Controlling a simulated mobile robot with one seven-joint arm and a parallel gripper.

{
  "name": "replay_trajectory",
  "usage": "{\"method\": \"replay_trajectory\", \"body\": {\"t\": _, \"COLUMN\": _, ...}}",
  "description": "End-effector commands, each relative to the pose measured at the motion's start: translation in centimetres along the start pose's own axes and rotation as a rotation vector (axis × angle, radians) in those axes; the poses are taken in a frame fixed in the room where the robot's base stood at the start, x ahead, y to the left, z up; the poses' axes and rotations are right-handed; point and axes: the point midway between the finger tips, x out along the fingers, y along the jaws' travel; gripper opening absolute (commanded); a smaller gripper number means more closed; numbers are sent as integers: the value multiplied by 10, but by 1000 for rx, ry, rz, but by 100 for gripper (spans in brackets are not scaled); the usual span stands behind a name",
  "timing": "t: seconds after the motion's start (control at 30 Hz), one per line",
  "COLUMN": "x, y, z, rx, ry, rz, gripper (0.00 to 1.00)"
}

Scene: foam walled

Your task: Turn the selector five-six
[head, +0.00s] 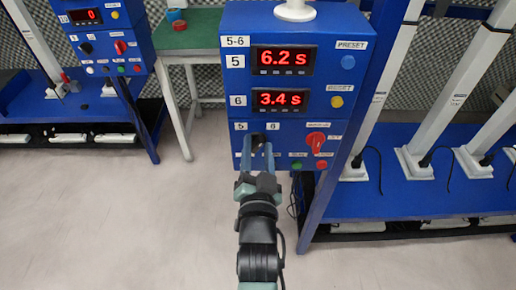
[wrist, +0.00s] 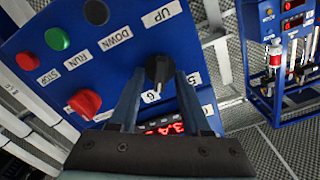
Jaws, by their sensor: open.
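The five-six selector is a black knob (head: 258,139) on the lower part of the blue 5-6 control box (head: 228,110), under the small labels 5 and 6. My gripper (head: 257,152) is in front of it with its fingers pointing at the panel. In the wrist view the black knob (wrist: 159,69) shows between the two open fingertips of my gripper (wrist: 161,80), with a gap on at least the right side. The fingers are not shut on it. Which label the knob points to is hard to tell.
A red rotary switch (head: 316,140) sits right of the selector, with green (head: 297,165) and red (head: 322,164) buttons below. Displays read 6.2 s and 3.4 s. Another blue control box (head: 105,40) stands at the left. White slanted posts stand at the right. Floor at front left is clear.

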Motion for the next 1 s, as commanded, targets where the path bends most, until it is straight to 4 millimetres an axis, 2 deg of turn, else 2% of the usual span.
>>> {"method": "replay_trajectory", "body": {"t": 0.07, "x": 0, "y": 0, "z": 0, "rx": 0, "ry": 0, "rz": 0, "gripper": 48}}
{"method": "replay_trajectory", "body": {"t": 0.1, "x": 0, "y": 0, "z": 0, "rx": 0, "ry": 0, "rz": 0, "gripper": 44}}
{"method": "replay_trajectory", "body": {"t": 0.3, "x": 0, "y": 0, "z": 0, "rx": 0, "ry": 0, "rz": 0, "gripper": 8}}
{"method": "replay_trajectory", "body": {"t": 0.37, "x": 0, "y": 0, "z": 0, "rx": 0, "ry": 0, "rz": 0, "gripper": 0}}
{"method": "replay_trajectory", "body": {"t": 0.77, "x": 0, "y": 0, "z": 0, "rx": -12, "ry": 0, "rz": 0, "gripper": 0}}
{"method": "replay_trajectory", "body": {"t": 1.0, "x": 0, "y": -1, "z": 0, "rx": -106, "ry": 0, "rz": -1, "gripper": 0}}
